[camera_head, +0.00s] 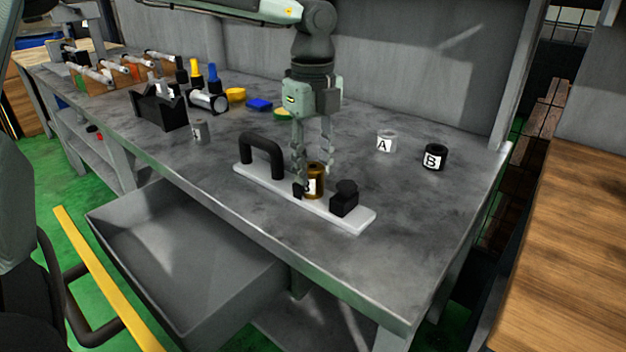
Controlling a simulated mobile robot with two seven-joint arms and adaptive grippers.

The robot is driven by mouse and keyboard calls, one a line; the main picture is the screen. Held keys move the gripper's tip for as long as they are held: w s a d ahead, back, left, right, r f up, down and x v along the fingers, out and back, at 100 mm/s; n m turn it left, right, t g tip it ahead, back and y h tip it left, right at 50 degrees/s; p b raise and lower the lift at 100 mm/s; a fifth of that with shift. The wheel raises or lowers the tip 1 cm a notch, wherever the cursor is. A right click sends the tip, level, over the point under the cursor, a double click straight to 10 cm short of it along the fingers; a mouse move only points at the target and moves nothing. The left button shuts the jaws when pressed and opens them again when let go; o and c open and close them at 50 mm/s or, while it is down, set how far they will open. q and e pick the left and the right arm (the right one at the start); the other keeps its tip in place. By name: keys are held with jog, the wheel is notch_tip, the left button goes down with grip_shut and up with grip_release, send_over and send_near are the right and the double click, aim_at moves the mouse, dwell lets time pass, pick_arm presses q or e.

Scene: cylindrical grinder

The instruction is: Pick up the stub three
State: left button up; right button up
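A brass-coloured stub (317,181) stands upright on the white plate (351,224) near the middle of the bench. It bears a white label with a dark mark, partly hidden, so I cannot read it fully. My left gripper (313,169) points straight down over the plate, with its two fingers apart, one at each side of the stub. I cannot tell whether the fingers touch it. A grey stub marked A (386,142) and a black stub marked B (434,158) stand to the right. My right gripper is not in view.
The plate carries a black handle (262,152) and a black knobbed block (344,198) close to the fingers. A black V-block (160,110), a small grey cylinder (200,132) and several coloured items lie to the left. The bench's front right is clear. An open drawer (185,265) juts out below.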

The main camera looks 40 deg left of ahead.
pick_arm(q)
grip_shut()
jog(key=shift+r, duration=0.15)
